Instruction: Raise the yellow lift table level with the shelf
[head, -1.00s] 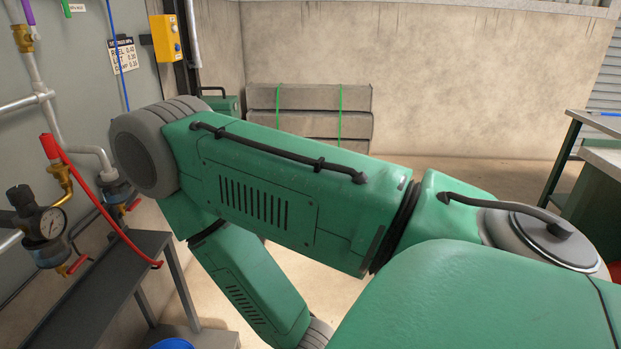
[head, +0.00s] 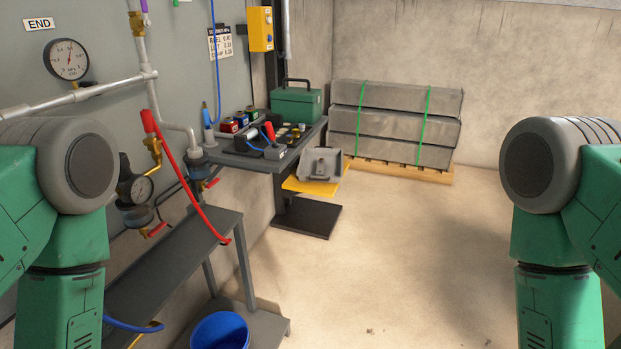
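The yellow lift table (head: 296,186) stands at the back, left of centre, with a grey case-like object (head: 320,163) on it. Its dark base (head: 306,220) is on the floor. The yellow platform sits below the top of a dark grey shelf (head: 230,160) beside it, which carries small tools and a green toolbox (head: 297,104). A yellow control box (head: 260,28) with small buttons is on the wall above. My two green arms show at the left and right edges; neither gripper is in view.
A grey two-tier bench (head: 180,262) stands in front left, with a blue bucket (head: 219,331) on its lower tier. Pipes, gauges and a red hose (head: 185,180) run along the left wall. Strapped grey blocks (head: 395,122) lie on a pallet at the back. The right-hand floor is clear.

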